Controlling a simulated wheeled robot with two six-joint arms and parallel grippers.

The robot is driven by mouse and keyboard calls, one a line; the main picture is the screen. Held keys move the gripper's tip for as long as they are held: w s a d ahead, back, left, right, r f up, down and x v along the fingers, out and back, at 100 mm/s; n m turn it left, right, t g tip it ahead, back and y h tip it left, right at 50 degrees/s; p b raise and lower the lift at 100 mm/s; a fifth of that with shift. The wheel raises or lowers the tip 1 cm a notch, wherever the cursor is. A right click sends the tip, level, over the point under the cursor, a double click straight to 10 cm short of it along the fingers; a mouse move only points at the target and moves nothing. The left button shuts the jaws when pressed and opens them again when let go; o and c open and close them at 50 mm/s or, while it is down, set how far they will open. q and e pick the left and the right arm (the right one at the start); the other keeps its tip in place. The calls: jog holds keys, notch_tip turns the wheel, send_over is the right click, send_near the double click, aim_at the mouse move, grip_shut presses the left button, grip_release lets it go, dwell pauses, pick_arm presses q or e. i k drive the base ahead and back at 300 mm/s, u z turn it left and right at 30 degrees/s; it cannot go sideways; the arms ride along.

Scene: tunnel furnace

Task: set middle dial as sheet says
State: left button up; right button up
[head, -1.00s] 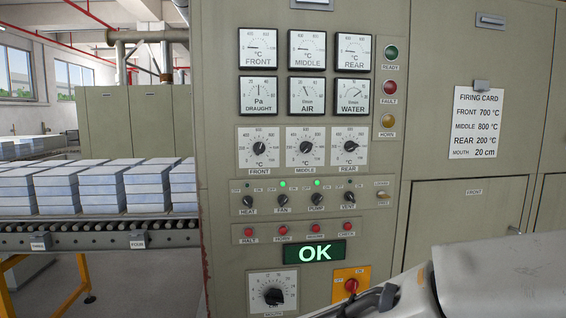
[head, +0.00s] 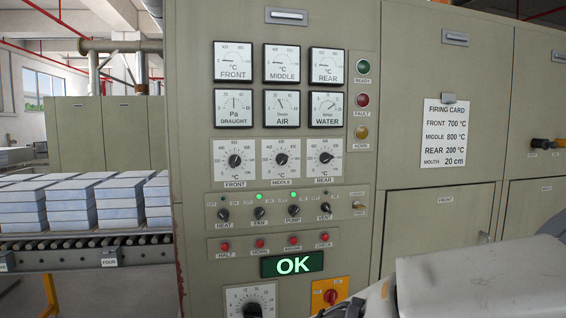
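The middle dial (head: 282,159) is a black knob on a white scale plate, in the centre of a row of three on the furnace panel. The front dial (head: 235,161) is to its left and the rear dial (head: 325,157) to its right. The firing card (head: 446,133), a white sheet clipped to the panel at right, reads front 700 °C, middle 800 °C, rear 200 °C, mouth 20 cm. The knob's exact setting is too small to read. The middle gauge (head: 282,63) is above, its needle low. Neither gripper shows.
Below the dials are switches (head: 260,214), small red buttons (head: 260,244), a green OK display (head: 292,264), the mouth dial (head: 252,308) and a red knob on a yellow plate (head: 330,297). Stacked blue-grey blocks (head: 120,205) stand on a roller conveyor (head: 150,253) at left.

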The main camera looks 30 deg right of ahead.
aim_at(281, 159)
jog(key=u, duration=1.1)
jog(key=k, duration=1.25)
jog(key=z, duration=0.55)
jog(key=i, duration=0.95)
jog(key=z, duration=0.05)
